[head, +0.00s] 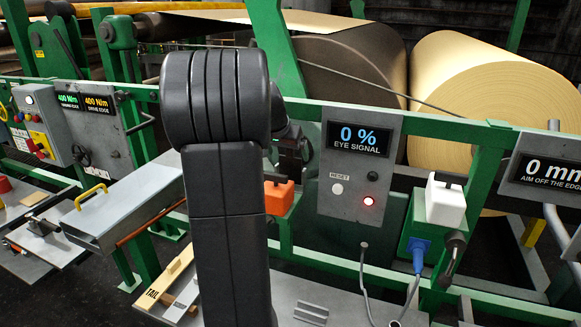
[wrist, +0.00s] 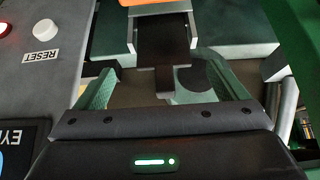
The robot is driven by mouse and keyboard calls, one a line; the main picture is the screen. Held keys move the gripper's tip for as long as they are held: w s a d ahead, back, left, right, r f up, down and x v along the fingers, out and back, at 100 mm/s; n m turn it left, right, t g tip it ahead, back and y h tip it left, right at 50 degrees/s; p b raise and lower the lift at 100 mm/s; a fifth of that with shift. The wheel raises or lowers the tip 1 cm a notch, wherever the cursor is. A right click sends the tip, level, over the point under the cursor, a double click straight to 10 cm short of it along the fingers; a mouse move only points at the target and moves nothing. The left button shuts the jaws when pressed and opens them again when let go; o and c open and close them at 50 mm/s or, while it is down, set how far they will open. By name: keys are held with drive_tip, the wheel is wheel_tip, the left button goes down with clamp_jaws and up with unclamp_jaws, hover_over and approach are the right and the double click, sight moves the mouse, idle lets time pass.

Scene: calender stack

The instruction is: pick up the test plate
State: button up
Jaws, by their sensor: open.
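No thing in view is labelled as the test plate. A dark flat piece with a narrow tab (wrist: 165,48) sits in a grey forked holder (wrist: 131,36) in the wrist view; it may be the test plate, but I cannot tell for sure. My gripper (wrist: 165,92) is open, its two green-padded fingers apart on either side of the tab, with nothing clearly held. In the head view my gripper (head: 291,150) is partly hidden behind my arm, above an orange block (head: 279,197) with a dark top. The block's edge also shows at the top of the wrist view (wrist: 150,3).
A grey eye-signal box (head: 355,165) reading 0 % stands right of my gripper, with a reset button (wrist: 45,30) and a red light. A white block (head: 445,203) on a green bracket is farther right. Green rails and large rolls (head: 495,95) stand behind. A grey case (head: 125,205) is left.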

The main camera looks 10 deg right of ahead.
sight(290, 161)
drive_tip(key=p+x, duration=0.1)
drive_tip(key=x, duration=0.4)
drive_tip(key=shift+w+p, duration=0.3)
drive_tip(key=c, duration=1.1)
